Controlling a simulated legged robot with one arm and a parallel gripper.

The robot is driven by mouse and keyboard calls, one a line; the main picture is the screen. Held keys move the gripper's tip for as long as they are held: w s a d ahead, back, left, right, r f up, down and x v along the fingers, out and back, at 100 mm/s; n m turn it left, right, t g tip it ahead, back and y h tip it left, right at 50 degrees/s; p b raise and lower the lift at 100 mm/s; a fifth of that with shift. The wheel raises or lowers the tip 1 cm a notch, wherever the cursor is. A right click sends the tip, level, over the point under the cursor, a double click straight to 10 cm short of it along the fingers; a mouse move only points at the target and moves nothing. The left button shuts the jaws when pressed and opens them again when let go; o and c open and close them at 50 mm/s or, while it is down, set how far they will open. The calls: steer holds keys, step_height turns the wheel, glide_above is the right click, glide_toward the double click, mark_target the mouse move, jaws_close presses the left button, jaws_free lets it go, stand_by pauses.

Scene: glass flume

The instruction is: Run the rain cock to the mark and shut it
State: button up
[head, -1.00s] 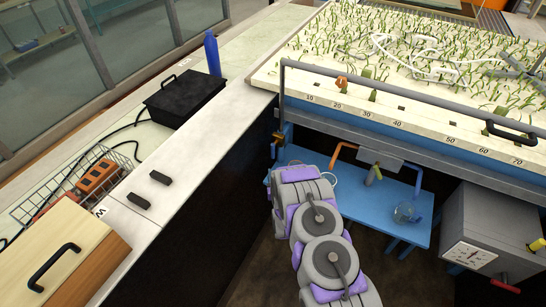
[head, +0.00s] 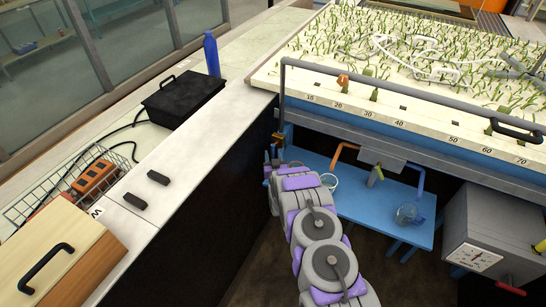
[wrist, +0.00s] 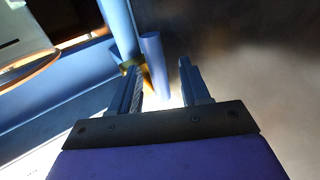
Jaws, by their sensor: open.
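A blue rod-like handle (wrist: 154,62) stands by a light blue pipe (wrist: 118,28) with a brass fitting (wrist: 132,70) in the wrist view. It looks like a cock's lever; no label shows that it is the rain cock. My gripper (wrist: 160,66) is open, its fingers pointing at this handle, which appears between them but not clasped. Whether they touch it I cannot tell. In the head view my arm hides most of the gripper and handle. A number scale (head: 398,126) runs along the bed's edge; I cannot tell which mark is meant.
Orange and blue pipes (head: 418,182) rise behind. A grey box with a dial (head: 472,257) stands right. The dark counter side (head: 215,200) bounds the left.

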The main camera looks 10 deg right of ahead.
steer(key=shift+d, duration=0.1)
jaws_close()
stand_by(0.3)
